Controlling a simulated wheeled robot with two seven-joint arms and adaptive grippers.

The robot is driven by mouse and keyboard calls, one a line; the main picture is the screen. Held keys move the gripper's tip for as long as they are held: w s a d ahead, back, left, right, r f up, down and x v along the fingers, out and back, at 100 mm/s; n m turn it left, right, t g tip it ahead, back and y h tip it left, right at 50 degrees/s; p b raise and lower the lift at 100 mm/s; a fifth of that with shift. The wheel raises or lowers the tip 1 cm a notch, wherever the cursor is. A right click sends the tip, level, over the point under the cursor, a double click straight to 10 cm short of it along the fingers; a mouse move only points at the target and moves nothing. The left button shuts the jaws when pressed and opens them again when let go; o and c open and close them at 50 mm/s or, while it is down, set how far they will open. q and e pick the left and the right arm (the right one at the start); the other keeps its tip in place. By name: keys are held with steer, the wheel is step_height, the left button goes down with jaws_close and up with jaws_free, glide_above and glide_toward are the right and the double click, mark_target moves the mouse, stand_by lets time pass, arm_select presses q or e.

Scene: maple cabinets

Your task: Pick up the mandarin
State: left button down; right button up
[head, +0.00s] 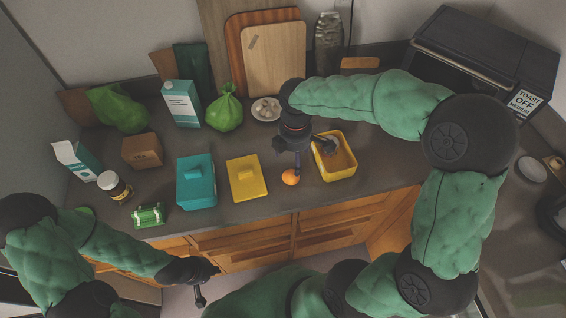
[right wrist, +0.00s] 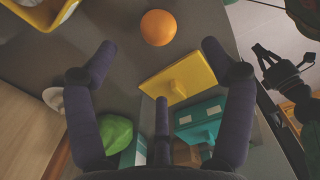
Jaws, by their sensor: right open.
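The mandarin (head: 291,177) is a small orange fruit on the dark counter near its front edge, between the yellow lid and the open yellow container. My right gripper (head: 300,157) points down just above and behind it, open and empty. In the right wrist view the mandarin (right wrist: 158,27) shows whole at the top, beyond and between the spread fingertips of the right gripper (right wrist: 157,50), with no finger seen touching it. My left gripper (head: 206,284) is low in front of the counter, away from the fruit, with its fingers apart and nothing between them.
The open yellow container (head: 349,172) stands close right of the mandarin; the yellow lid (head: 246,180) lies to its left.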

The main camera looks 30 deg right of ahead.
mark_target(291, 174)
steer(key=shift+w+f, duration=0.55)
steer(key=shift+f, duration=0.1)
steer(key=f, duration=0.1)
steer(key=f+b, duration=0.1)
steer(key=f, duration=0.1)
steer(key=shift+s+f, duration=0.2)
steer(key=shift+s, duration=0.2)
steer(key=shift+w+f, duration=0.2)
steer(key=shift+f, duration=0.3)
steer(key=shift+s+a+f+b, duration=0.1)
steer(key=shift+f+b, duration=0.9)
steer(key=shift+f, duration=1.55)
arm_select(q)
steer(key=f, duration=0.2)
steer(key=shift+w+f, duration=0.3)
steer(key=shift+f, duration=0.1)
arm_select(e)
steer(key=c, duration=1.3)
